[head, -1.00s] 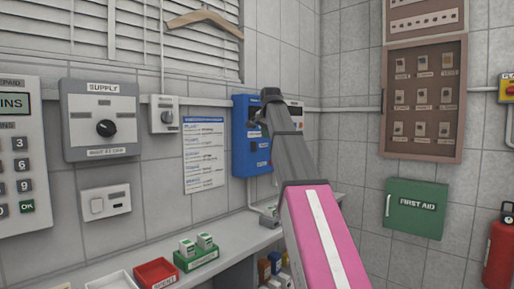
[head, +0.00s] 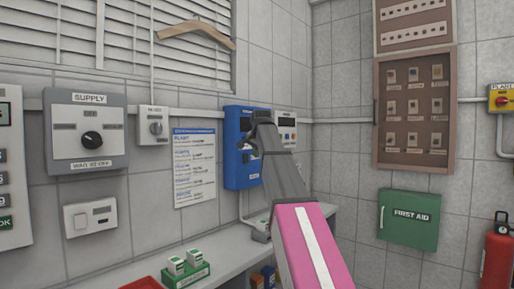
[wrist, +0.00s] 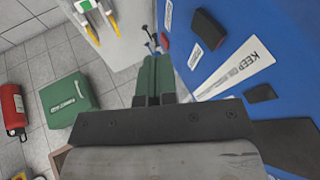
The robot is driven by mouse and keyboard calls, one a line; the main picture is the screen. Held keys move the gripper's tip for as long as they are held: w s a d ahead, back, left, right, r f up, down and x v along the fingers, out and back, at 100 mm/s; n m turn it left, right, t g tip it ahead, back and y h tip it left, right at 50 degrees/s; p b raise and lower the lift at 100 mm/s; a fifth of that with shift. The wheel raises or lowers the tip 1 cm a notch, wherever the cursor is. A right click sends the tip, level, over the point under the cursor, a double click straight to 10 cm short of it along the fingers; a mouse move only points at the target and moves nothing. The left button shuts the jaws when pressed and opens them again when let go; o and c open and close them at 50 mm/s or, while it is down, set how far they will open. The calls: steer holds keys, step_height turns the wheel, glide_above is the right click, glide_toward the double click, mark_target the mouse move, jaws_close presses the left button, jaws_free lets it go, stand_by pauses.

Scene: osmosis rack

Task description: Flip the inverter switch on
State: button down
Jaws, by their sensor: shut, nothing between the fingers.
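The blue box (head: 240,175) hangs on the back wall, partly hidden behind my arm in the head view. In the wrist view its blue face (wrist: 290,35) fills the right side, with a dark rocker-like block (wrist: 208,29), another dark block (wrist: 262,93) and a white "KEEP" label (wrist: 243,68). I cannot read which is the inverter switch. My gripper (wrist: 158,58) is shut and empty, its fingers beside the box's left edge in the wrist view. The tips look close to small knobs there; contact cannot be told. In the head view my gripper (head: 246,143) overlaps the box.
A counter (head: 225,258) with a green tray (head: 186,275) runs below. The supply switch (head: 91,140) is at left. A first aid box (head: 410,218) and an extinguisher (head: 497,258) are at right.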

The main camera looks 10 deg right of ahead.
mark_target(248, 161)
steer(key=w+a+f, duration=0.2)
steer(key=w+f, duration=0.1)
steer(key=w, duration=0.2)
steer(key=shift+w+a+f, duration=0.2)
steer(key=shift+f, duration=0.15)
steer(key=shift+w+a+f, duration=0.1)
steer(key=shift+w+a, duration=0.1)
stand_by(0.4)
steer(key=shift+r, duration=0.85)
